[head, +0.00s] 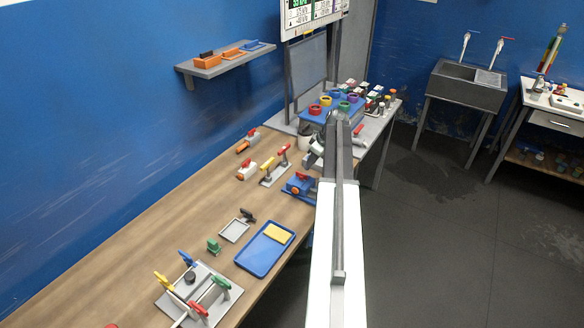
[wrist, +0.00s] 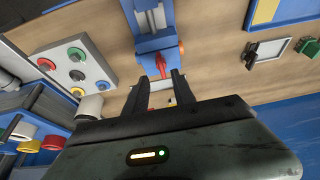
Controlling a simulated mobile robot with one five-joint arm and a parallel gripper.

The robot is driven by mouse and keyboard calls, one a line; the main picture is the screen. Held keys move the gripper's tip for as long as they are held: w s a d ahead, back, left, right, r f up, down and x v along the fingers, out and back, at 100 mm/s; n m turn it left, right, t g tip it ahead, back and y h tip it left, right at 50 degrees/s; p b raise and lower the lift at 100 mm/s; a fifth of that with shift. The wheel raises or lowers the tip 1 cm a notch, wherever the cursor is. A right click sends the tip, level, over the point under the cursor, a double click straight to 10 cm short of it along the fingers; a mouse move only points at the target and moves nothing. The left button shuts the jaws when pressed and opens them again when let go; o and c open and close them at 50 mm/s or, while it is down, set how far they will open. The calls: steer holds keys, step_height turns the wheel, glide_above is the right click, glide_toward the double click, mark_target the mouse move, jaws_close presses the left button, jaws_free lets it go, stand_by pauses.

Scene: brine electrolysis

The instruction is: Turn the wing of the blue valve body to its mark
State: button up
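The blue valve body (head: 298,186) with its red wing sits near the front edge of the wooden bench, just left of my arm in the head view. In the wrist view the blue valve body (wrist: 155,42) is at top centre, with a grey pipe part, and its red wing (wrist: 160,65) points toward my gripper. My gripper (wrist: 159,75) is open, its two dark fingers apart, with the wing's tip between or just beyond the fingertips. I cannot tell whether they touch. I cannot make out the mark. In the head view my arm hides most of the gripper.
A blue tray (head: 253,262) with a yellow pad, a small grey tray (head: 234,231) and a green valve (head: 214,246) lie nearer on the bench. Red-handled valves stand behind the blue one.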

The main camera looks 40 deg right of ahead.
mark_target(302, 174)
steer(key=b+x, duration=0.3)
steer(key=x, duration=0.1)
steer(key=b+x, duration=0.4)
steer(key=shift+w+a, duration=0.15)
steer(key=shift+w, duration=0.1)
steer(key=shift+r, duration=0.15)
steer(key=shift+c, duration=0.3)
